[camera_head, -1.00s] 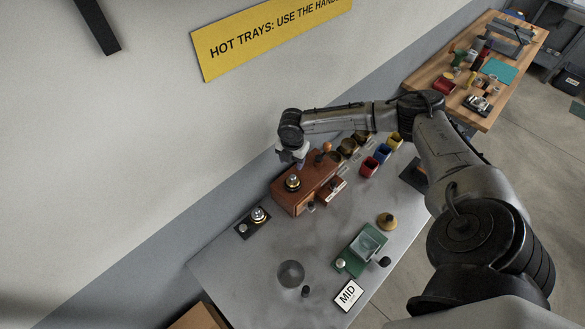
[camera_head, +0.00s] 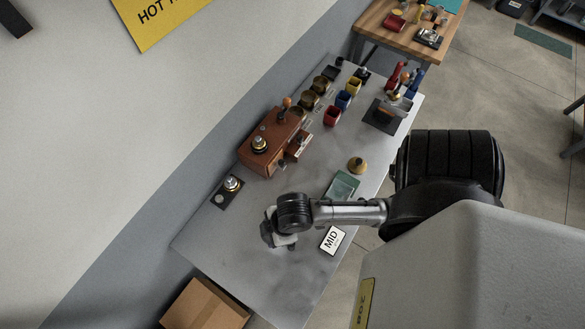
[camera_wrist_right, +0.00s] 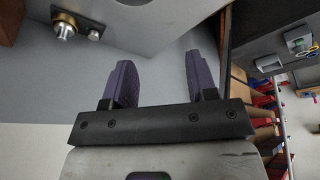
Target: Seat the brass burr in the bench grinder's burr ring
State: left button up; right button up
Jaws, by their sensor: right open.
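The brown bench grinder (camera_head: 262,150) stands at the wall side of the grey bench, with a brass and silver ring part (camera_head: 260,144) on its top. A brass cone-like piece with a dark knob (camera_head: 357,165), possibly the burr, sits on the bench right of it. A brass and silver piece (camera_head: 231,183) stands on a dark plate left of the grinder; it also shows in the right wrist view (camera_wrist_right: 64,27). I cannot tell for certain which is the burr. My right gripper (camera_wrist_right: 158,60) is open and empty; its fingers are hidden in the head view. My left gripper is not in view.
A green tray (camera_head: 342,186) and a MID sign (camera_head: 332,240) lie near my right arm. Red, blue and yellow bins (camera_head: 343,100) and a dark stand (camera_head: 388,117) fill the far end. A cardboard box (camera_head: 205,305) is below the bench's near end.

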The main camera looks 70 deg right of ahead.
jog(key=s+d+m, duration=0.1)
jog(key=s+d+r+m+h, duration=0.1)
jog(key=s+m, duration=0.1)
jog(key=s+d+m, duration=0.1)
jog(key=shift+s+r+m+h, duration=0.3)
notch_tip(320, 180, up, 10)
jog(key=p, duration=1)
jog(key=shift+r, duration=0.15)
jog(key=shift+a, duration=0.1)
jog(key=shift+c, duration=0.9)
